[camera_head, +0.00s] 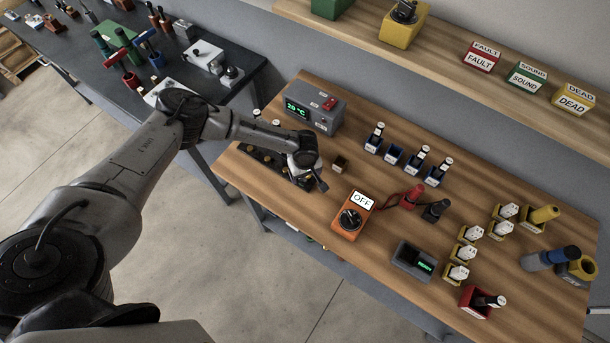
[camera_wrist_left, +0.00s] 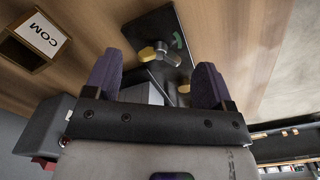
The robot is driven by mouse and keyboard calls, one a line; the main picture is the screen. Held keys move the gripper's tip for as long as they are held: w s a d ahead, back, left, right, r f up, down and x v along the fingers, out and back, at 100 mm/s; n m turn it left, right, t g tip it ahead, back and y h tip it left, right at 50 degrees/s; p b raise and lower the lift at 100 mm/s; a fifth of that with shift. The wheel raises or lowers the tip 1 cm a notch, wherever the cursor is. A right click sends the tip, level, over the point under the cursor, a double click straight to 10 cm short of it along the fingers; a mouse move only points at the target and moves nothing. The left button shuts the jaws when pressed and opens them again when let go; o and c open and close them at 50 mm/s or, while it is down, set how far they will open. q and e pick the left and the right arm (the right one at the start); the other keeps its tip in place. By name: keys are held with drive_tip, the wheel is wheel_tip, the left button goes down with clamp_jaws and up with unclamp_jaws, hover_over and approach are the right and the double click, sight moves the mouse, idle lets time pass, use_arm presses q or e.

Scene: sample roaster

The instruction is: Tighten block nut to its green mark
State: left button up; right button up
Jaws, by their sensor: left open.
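In the left wrist view, a dark plate (camera_wrist_left: 140,27) lies on the wooden bench with a curved green mark (camera_wrist_left: 177,40) on it. A grey nut with arms (camera_wrist_left: 170,57) sits on this plate near the green mark, with a brass-coloured piece (camera_wrist_left: 147,53) at its left side. My left gripper (camera_wrist_left: 156,82) is open, its two purple-grey fingers standing either side of the nut in this view; I see no contact. In the head view my left gripper (camera_head: 311,180) is over the black block (camera_head: 262,157), covering part of it. My right gripper is not in view.
The grey heater box with a green display (camera_head: 314,104) stands just behind my left gripper. A small brown box (camera_head: 340,164) and the orange OFF meter (camera_head: 351,216) are close on its right. A box marked COM (camera_wrist_left: 40,38) shows in the wrist view.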

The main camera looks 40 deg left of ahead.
use_arm(q)
drive_tip(key=shift+f, duration=0.9)
drive_tip(key=c, duration=0.9)
